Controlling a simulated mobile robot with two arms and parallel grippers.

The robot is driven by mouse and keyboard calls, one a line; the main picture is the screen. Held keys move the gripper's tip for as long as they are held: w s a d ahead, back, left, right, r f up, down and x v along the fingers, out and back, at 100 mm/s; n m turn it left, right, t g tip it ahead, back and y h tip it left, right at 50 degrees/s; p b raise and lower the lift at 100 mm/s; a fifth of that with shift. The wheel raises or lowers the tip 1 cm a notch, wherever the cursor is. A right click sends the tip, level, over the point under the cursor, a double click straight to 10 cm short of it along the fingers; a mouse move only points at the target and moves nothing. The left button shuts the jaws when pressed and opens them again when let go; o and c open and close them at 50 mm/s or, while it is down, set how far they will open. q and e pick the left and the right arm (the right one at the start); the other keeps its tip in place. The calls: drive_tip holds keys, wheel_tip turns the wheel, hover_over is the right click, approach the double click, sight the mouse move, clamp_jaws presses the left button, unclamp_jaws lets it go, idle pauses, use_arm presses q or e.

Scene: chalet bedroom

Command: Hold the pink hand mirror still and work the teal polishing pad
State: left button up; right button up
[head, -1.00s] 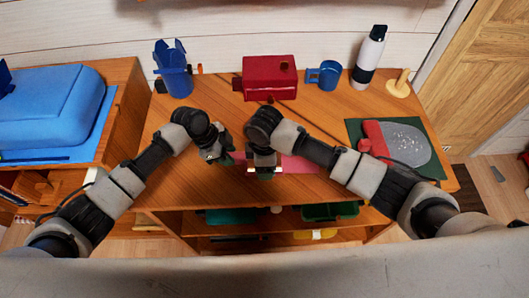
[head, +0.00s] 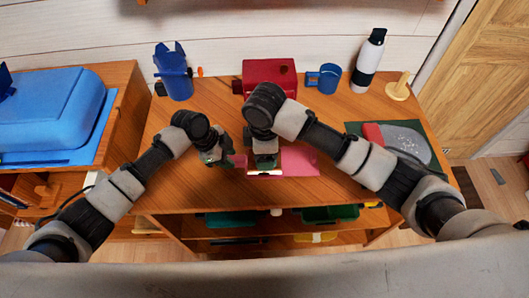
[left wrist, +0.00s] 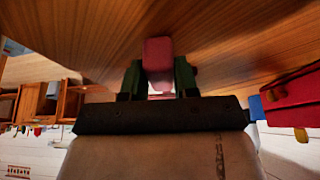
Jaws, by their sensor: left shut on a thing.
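My left gripper (head: 222,160) is shut on the pink handle of the hand mirror (head: 239,160), left of centre on the wooden table. In the left wrist view the pink handle (left wrist: 158,52) stands between the two green fingers (left wrist: 158,80). My right gripper (head: 265,160) points down just right of the handle and covers much of the mirror. A flat pink patch (head: 300,162) shows to its right; I cannot tell if it is mirror or mat. The teal pad cannot be made out, and the right fingertips are too hidden to read.
A red box (head: 270,72), blue mug (head: 325,78), white-and-black bottle (head: 368,62) and pale peg stand (head: 398,88) line the back. A blue holder (head: 174,75) stands back left. A green mat (head: 437,168) with a grey oval (head: 405,145) and red block (head: 373,137) lies right.

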idle(0.4)
use_arm(q)
drive_tip(key=o, duration=0.9)
drive_tip(key=shift+o, duration=0.2)
drive_tip(key=v, duration=1.2)
drive_tip(key=shift+s, duration=0.1)
